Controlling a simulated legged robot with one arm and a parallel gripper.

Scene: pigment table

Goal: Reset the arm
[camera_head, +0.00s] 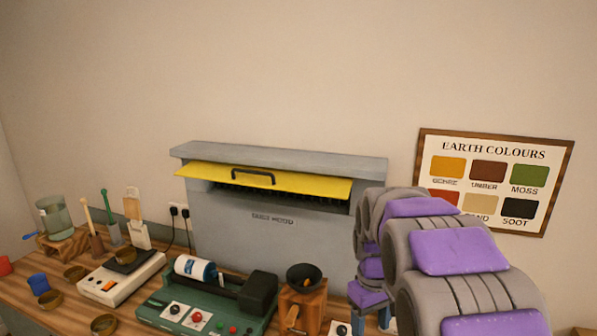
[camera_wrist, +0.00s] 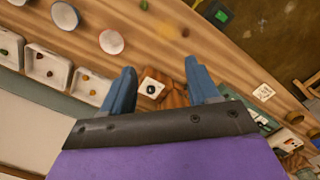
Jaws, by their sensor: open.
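My arm, purple and grey, reaches in from the right in the head view, in front of the grey cabinet's right end. My gripper (camera_wrist: 160,68) shows in the wrist view as two blue fingers spread wide apart, with nothing held between them. Its blue part also shows in the head view (camera_head: 368,296), low beside the wooden grinder (camera_head: 302,308), but the fingertips there are hard to make out. Beyond the fingers in the wrist view lie a small white plate with a black knob (camera_wrist: 152,88) and a wooden piece (camera_wrist: 176,97).
A grey cabinet (camera_head: 225,225) with a tilted yellow flap (camera_head: 315,187) stands against the wall. A green roller machine (camera_head: 160,312), a pale scale (camera_head: 105,286), a beaker (camera_head: 55,222) and small cups crowd the wooden bench. White trays (camera_wrist: 48,66) with pigment lumps line its edge in the wrist view.

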